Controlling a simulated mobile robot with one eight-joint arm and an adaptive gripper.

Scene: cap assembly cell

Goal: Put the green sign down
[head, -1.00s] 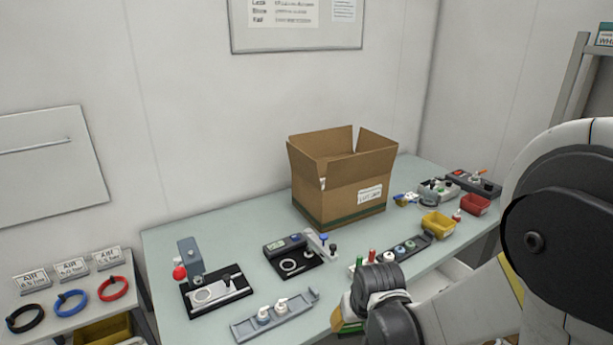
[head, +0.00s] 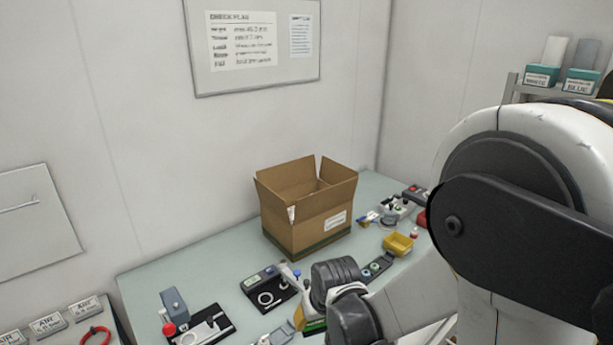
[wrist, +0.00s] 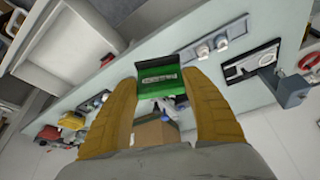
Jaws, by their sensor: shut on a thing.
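The green sign (wrist: 160,84) is a small green block with a pale lettered strip, seen between the yellow fingers in the wrist view. My gripper (wrist: 162,88) is shut on it, one finger at each side. In the head view a sliver of the green sign (head: 314,327) shows below my gripper (head: 310,322), near the front of the table (head: 190,257). My wrist hides most of it there. I cannot tell its height above the table.
An open cardboard box (head: 300,232) stands at the table's back. A black fixture with a ring (head: 268,293) lies just left of my gripper. Another fixture with a red knob (head: 169,329) is farther left. A yellow bin (head: 398,244) stands right. Bare table shows left of the box.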

